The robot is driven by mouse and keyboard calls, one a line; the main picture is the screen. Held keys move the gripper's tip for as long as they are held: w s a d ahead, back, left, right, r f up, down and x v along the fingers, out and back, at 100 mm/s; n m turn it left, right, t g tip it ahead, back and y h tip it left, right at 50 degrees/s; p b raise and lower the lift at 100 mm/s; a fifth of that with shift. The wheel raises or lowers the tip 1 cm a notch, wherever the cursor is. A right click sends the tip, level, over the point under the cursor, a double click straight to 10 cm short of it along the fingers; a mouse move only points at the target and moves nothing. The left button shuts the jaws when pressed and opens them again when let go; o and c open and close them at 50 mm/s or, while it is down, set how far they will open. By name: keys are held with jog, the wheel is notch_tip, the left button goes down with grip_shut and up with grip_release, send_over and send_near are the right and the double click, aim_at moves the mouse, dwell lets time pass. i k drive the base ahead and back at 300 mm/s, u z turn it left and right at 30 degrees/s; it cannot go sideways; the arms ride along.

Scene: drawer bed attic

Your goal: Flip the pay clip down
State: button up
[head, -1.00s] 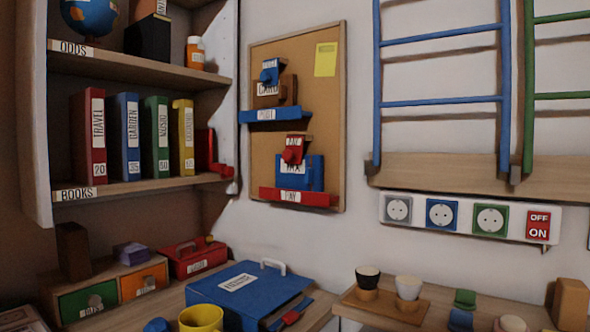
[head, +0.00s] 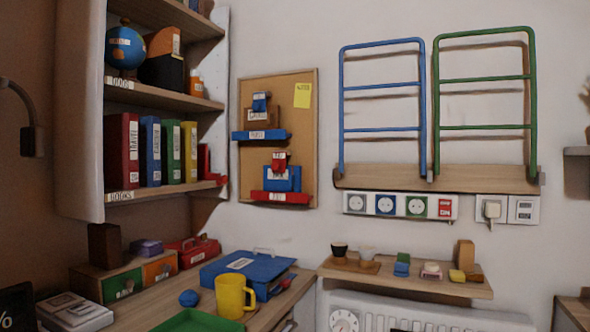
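The cork board (head: 250,166) hangs on the wall left of the middle in the head view. On its lower half is a red ledge (head: 281,197) with a white label, which read PAY in the earlier frame. Above the ledge sits a blue block (head: 296,180), with a small red labelled clip (head: 279,157) at its top. The clip's exact tilt is too small to tell. A similar blue ledge (head: 261,135) with a brown block and a blue clip (head: 260,99) is on the upper half. My gripper is not in view.
A bookshelf (head: 150,97) with binders stands at the left. Below, the desk holds a blue binder (head: 225,271), a yellow mug (head: 236,297) and a red box (head: 192,252). A small wall shelf (head: 410,281) with cups juts out right of the desk, above a radiator.

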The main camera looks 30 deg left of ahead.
aim_at(278, 165)
jog(key=u, duration=0.55)
jog(key=i, duration=0.45)
jog(key=u, duration=0.4)
